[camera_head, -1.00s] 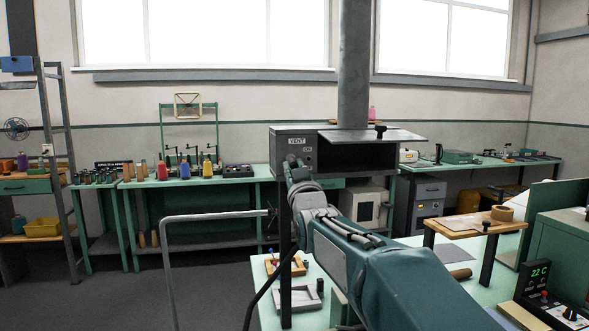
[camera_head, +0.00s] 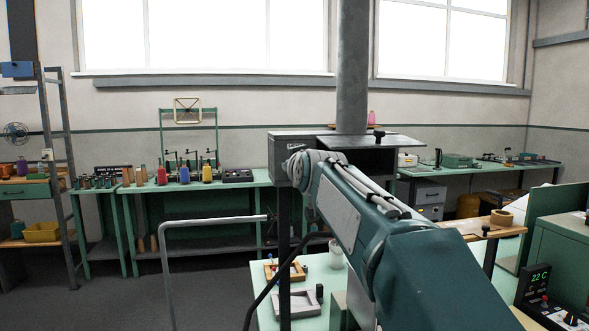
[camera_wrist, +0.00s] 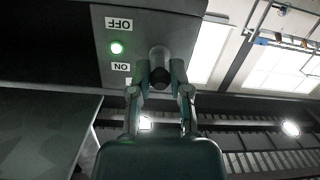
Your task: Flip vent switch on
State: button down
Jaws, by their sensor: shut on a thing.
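The grey vent box (camera_head: 283,152) hangs beside the vertical duct in the head view, its labelled front mostly hidden by my arm. In the wrist view its panel (camera_wrist: 178,27) appears upside down, with an OFF label (camera_wrist: 125,24), a lit green lamp (camera_wrist: 117,48) and an ON label (camera_wrist: 121,67). The vent switch (camera_wrist: 158,76) has a pale collar and a dark tip, about level with the ON label. My gripper (camera_wrist: 160,84) is shut on the switch, one finger on each side of the tip. In the head view the fingers are hidden.
A metal hood plate (camera_head: 370,140) juts out beside the box, with the grey duct (camera_head: 352,70) above. Below stand a green table (camera_head: 330,285) with small trays and a bent metal rail (camera_head: 215,219). A bench (camera_head: 210,182) with thread cones lines the back wall.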

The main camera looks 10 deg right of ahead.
jog(key=shift+w+r+g, duration=0.1)
jog(key=shift+r+g, duration=0.25)
jog(key=shift+g, duration=0.55)
jog(key=c, duration=0.6)
grip_release()
jog(key=shift+a, duration=0.1)
jog(key=v, duration=1.1)
jog(key=shift+s+r, duration=0.2)
jog(key=shift+s, duration=0.15)
